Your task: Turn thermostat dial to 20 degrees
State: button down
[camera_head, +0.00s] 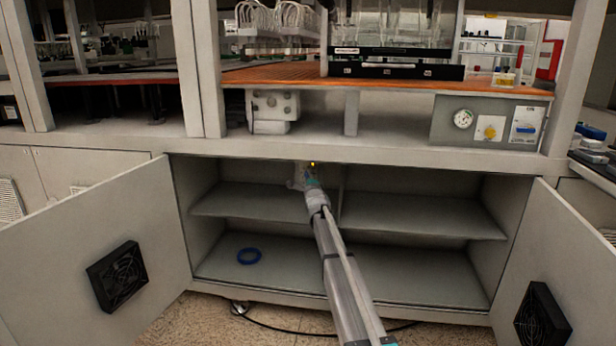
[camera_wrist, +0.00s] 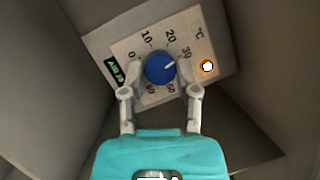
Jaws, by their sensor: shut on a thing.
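A blue round dial (camera_wrist: 158,69) sits on a pale scale plate (camera_wrist: 143,47) in the wrist view. Its white pointer line points right and slightly up, close to the 30 mark. The 20 mark is above it, towards the upper right. My gripper (camera_wrist: 161,72) has one finger on each side of the dial and is shut on it; the exact fingertip contact is hard to see. In the head view my gripper (camera_head: 311,180) reaches into the open cabinet under its top edge, and the dial is too small to make out there.
A lit orange-white lamp (camera_wrist: 207,67) and a dark label with green text (camera_wrist: 116,70) flank the scale.

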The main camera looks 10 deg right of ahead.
jog(key=shift+r+n+g+y+p, duration=0.2)
jog(key=shift+n+p, duration=0.25)
jog(key=shift+n, duration=0.4)
jog(key=shift+f+n+g+y+p, duration=0.15)
jog(key=shift+n+g+p, duration=0.3)
jog(key=shift+n, duration=0.45)
jog(key=shift+r+n+g+y+p, duration=0.15)
jog(key=shift+n+p, duration=0.35)
jog(key=shift+n, duration=0.35)
jog(key=shift+f, duration=0.1)
jog(key=shift+c, duration=1.8)
grip_release()
jog(key=shift+f+m+t+h+b, duration=0.1)
jog(key=shift+m+t+h+b, duration=0.2)
jog(key=shift+m+b, duration=0.55)
jog(key=shift+f+m+t+h+b, duration=0.1)
jog(key=shift+m+t+b, duration=0.35)
jog(key=shift+m, duration=0.8)
jog(key=shift+m+b, duration=0.35)
jog(key=shift+m, duration=0.25)
